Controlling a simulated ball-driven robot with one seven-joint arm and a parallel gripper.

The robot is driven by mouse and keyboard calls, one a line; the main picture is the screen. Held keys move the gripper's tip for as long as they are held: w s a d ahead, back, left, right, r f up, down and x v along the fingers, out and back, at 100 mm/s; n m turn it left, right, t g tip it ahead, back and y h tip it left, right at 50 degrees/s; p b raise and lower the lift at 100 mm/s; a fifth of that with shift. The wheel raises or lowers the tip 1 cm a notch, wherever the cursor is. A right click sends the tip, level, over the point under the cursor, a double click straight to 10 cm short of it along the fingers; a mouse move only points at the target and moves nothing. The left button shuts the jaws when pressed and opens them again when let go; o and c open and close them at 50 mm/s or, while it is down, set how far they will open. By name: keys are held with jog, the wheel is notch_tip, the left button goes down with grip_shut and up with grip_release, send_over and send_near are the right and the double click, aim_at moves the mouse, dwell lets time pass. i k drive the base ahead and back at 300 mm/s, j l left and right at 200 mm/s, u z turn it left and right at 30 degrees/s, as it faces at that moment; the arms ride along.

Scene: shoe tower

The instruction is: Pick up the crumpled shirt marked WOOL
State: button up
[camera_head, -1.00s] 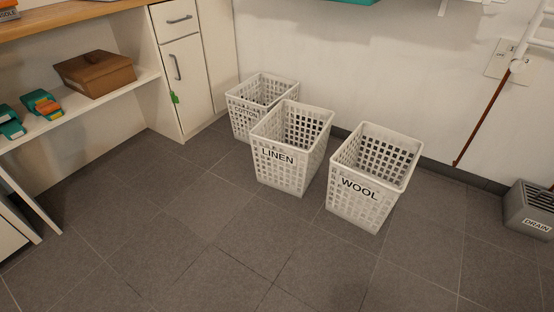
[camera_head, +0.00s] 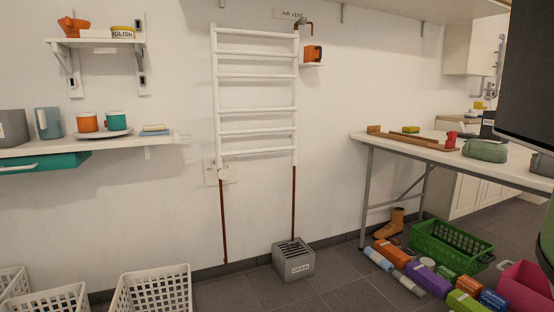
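I see no crumpled shirt in the view now. A white lattice basket (camera_head: 152,290) stands at the lower left, cut off by the bottom edge. It matches the one labelled WOOL in the earlier frame, but its label is out of view now. Its visible inside looks empty. My gripper is not in view.
A grey DRAIN box (camera_head: 293,262) stands by the wall under a white towel rack (camera_head: 256,92). At right are a table (camera_head: 450,158), a green crate (camera_head: 448,246), a pink bin (camera_head: 525,287), a boot (camera_head: 390,224) and several coloured packages on the floor. A large dark shape blocks the upper right.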

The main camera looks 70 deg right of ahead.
aim_at(492, 151)
jog(key=i+l+z, duration=0.1)
jog(key=z, duration=1.1)
